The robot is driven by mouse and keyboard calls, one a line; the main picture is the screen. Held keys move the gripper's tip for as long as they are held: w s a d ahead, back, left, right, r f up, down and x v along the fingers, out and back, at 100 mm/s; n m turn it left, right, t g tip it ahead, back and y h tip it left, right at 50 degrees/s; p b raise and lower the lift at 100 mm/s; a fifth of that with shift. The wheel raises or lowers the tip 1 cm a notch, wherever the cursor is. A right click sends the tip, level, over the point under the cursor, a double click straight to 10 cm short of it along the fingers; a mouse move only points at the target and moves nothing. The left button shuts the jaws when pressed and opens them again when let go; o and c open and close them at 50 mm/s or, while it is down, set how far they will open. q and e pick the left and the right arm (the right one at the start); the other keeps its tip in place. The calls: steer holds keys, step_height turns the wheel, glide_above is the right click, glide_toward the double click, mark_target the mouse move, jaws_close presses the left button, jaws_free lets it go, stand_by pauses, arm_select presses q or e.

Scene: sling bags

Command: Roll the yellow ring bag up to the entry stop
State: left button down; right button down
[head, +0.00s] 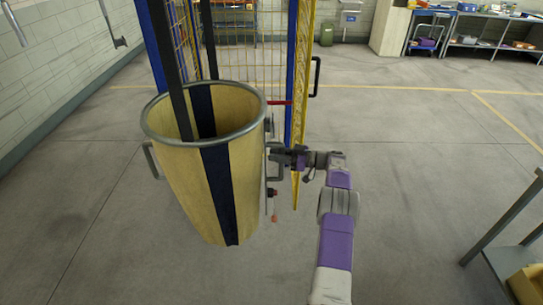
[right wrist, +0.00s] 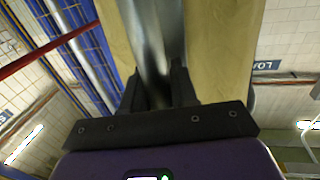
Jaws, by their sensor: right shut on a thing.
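The yellow ring bag (head: 182,185) hangs upright left of centre in the head view, its mouth held open by a grey ring (head: 152,133). Dark straps run up from it, and a dark stripe runs down its front. My right gripper (head: 279,157) is at the bag's right side, shut on the handle there. In the right wrist view the fingers (right wrist: 160,88) close around a grey metal bar (right wrist: 153,40) in front of yellow fabric (right wrist: 218,45). A red bar (head: 280,102) shows behind the bag; I cannot tell whether it is the entry stop. My left gripper is not in view.
A blue-framed yellow mesh structure (head: 256,62) stands just behind the bag. A yellow panel edge with a dark handle (head: 316,76) is close to my right gripper. A bench (head: 510,222) stands at the right edge. Open floor (head: 420,160) lies between.

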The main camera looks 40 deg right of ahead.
steer(key=shift+a, duration=0.1)
steer(key=c, duration=1)
jaws_free()
steer(key=shift+o, duration=0.2)
steer(key=v, duration=0.7)
steer(key=shift+s, duration=0.15)
